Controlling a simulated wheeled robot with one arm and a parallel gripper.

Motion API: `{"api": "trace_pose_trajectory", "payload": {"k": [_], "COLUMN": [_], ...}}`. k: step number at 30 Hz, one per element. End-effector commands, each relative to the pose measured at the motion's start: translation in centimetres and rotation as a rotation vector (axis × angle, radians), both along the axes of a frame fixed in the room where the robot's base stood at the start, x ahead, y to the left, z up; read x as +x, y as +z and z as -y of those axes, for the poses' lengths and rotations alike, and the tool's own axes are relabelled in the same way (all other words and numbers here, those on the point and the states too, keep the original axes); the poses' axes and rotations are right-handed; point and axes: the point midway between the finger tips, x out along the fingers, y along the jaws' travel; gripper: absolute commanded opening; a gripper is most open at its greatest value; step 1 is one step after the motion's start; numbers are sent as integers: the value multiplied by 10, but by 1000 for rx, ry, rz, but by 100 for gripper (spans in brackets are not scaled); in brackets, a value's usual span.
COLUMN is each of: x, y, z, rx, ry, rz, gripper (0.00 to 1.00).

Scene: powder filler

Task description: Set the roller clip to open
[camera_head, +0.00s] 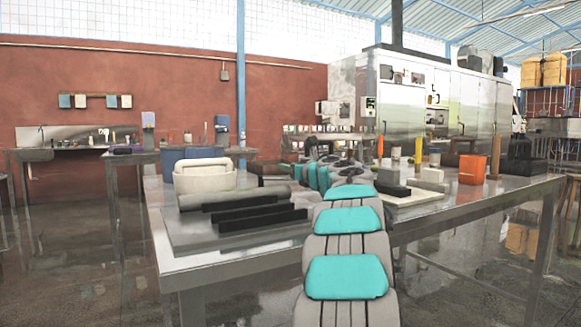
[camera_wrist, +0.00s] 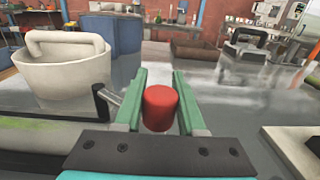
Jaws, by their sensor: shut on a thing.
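In the wrist view my gripper (camera_wrist: 160,84) has its two green fingers closed around a short red cylinder (camera_wrist: 159,110), which sits between them near their base. A metal rod with a black end (camera_wrist: 101,98) sticks out just left of the left finger. I cannot tell for sure whether the red cylinder and the rod are parts of the roller clip. The clip's body and its setting are not clearly visible. In the head view my arm reaches over the table and hides my fingers and what they hold.
The metal table (camera_head: 230,255) carries a white bucket with a handle (camera_head: 205,178), blue containers behind it and dark bars (camera_head: 250,217) at the front left. To the right of my arm are several blocks and an orange container (camera_head: 472,170). Shiny bare tabletop shows beyond the fingers.

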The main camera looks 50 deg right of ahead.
Motion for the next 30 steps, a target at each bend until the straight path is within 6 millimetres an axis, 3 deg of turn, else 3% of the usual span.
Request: {"api": "trace_pose_trajectory", "payload": {"k": [10, 27, 28, 30], "x": [9, 10, 10, 10], "y": [3, 1, 1, 1], "z": [5, 6, 6, 6], "rx": [-2, -1, -1, -1], "ry": [115, 136, 136, 136], "rz": [3, 2, 2, 2], "gripper": [0, 0, 41, 49]}}
